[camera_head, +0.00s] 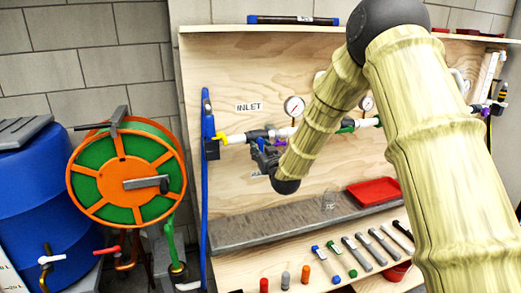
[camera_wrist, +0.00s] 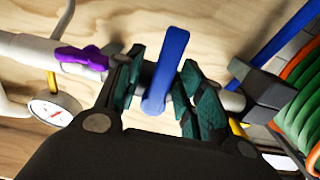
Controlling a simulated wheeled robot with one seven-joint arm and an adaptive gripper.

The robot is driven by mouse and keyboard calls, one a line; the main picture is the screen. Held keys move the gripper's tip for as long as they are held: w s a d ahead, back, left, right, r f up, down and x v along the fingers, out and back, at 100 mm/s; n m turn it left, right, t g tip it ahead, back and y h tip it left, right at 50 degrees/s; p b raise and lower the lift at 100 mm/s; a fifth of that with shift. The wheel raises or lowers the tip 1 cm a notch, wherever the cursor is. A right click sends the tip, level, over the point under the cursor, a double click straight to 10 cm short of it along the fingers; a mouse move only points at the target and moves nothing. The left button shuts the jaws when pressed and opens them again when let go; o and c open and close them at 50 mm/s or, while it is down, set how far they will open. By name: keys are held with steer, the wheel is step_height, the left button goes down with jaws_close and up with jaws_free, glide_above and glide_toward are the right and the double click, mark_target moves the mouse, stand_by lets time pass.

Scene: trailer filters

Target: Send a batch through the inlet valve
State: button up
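The INLET label (camera_head: 249,106) is on the wooden panel above a white pipe (camera_head: 236,138). My gripper (camera_head: 262,150) is at this pipe, just below the label. In the wrist view my gripper (camera_wrist: 163,88) has its teal-padded fingers apart, on either side of a blue valve lever (camera_wrist: 167,65). The lever stands out between the fingers; contact with the pads is unclear. A purple handle (camera_wrist: 82,59) is on the same pipe to the left in the wrist view.
A pressure gauge (camera_head: 294,106) sits above the pipe. An orange and green hose reel (camera_head: 125,181) and a blue barrel (camera_head: 45,195) stand left. A grey trough (camera_head: 265,225), a red tray (camera_head: 374,191) and several filter tubes (camera_head: 356,253) are below the pipework.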

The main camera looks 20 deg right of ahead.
jaws_close()
steer(key=shift+d+f+n+b, duration=0.15)
steer(key=shift+d+n+b, duration=0.1)
steer(key=shift+n+b, duration=0.7)
steer(key=shift+d+r+n+b, duration=0.2)
steer(key=shift+n+b, duration=0.2)
steer(key=shift+n, duration=0.55)
steer(key=shift+d+r+n+b, duration=0.1)
steer(key=shift+d+n+b, duration=0.2)
steer(key=shift+n, duration=0.6)
steer(key=shift+a, duration=0.1)
jaws_free()
